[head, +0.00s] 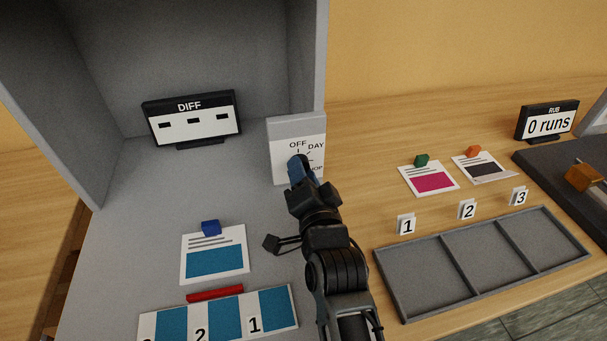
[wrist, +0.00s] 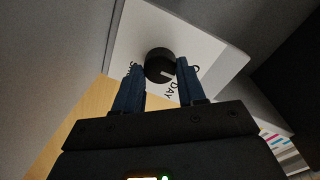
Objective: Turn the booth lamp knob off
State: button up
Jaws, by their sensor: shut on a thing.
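The lamp panel (head: 283,127) is a light upright box at the booth's right front edge. Its white label reads OFF at the top, DAY at the right and a partly covered word below. My gripper (head: 298,162) reaches up to this label and hides the knob in the head view. In the wrist view, the round black knob (wrist: 157,66) sits between the two blue fingers of my gripper (wrist: 159,68), which is shut on it. A white mark on the knob points toward the OFF and DAY side; which word exactly, I cannot tell.
The grey booth (head: 190,50) holds a DIFF display (head: 190,117), a blue-clipped print (head: 215,262), a red bar (head: 215,293) and a numbered strip (head: 270,307).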

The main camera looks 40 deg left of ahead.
jog(key=shift+f, duration=0.1)
jog(key=o, duration=1.1)
jog(key=shift+c, duration=0.2)
jog(key=shift+b+v, duration=0.65)
jog(key=shift+v, duration=3.3)
jog(key=shift+s, duration=0.1)
